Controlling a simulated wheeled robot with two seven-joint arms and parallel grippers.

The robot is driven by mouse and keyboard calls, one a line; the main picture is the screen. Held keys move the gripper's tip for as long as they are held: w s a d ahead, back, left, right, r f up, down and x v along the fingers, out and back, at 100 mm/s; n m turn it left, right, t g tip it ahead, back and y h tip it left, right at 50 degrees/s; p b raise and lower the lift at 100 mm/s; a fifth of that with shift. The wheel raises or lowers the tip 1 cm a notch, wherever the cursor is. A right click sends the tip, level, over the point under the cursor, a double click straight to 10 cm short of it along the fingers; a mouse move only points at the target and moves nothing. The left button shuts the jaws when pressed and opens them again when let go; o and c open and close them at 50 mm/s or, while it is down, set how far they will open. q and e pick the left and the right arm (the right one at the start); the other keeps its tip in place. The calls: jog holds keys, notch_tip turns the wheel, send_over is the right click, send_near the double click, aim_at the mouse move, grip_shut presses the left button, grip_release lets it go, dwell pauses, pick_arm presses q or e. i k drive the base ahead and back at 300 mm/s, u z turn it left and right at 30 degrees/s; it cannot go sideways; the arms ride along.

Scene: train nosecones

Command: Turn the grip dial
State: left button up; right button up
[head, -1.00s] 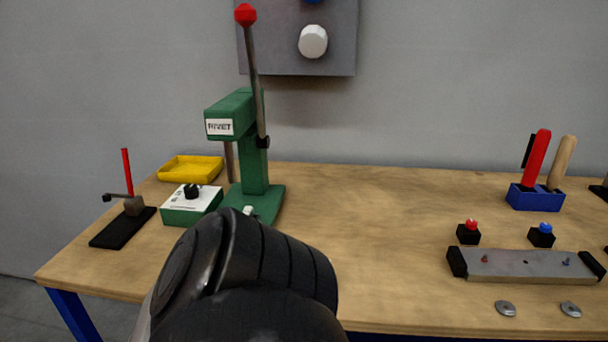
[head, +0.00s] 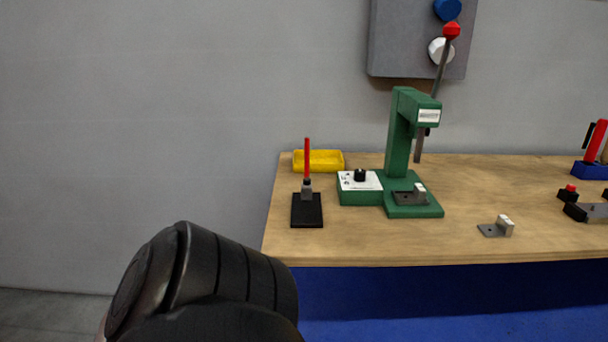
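The grip dial appears to be the black knob (head: 360,175) on the white top of a green box (head: 361,196), at the left part of the workbench in the head view. The box sits beside the base of the green rivet press (head: 400,140). A dark, rounded part of my arm fills the lower left of the view, in front of the bench's left end and apart from the dial. Neither gripper's fingers show in this view.
A black stand with a red upright handle (head: 307,158) is left of the dial box. A yellow tray (head: 319,162) lies behind it. A small metal bracket (head: 497,226) lies right of the press. The wooden bench top (head: 350,244) is clear in front.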

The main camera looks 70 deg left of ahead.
aim_at(360, 174)
jog(key=k, duration=0.1)
jog(key=u, duration=1.6)
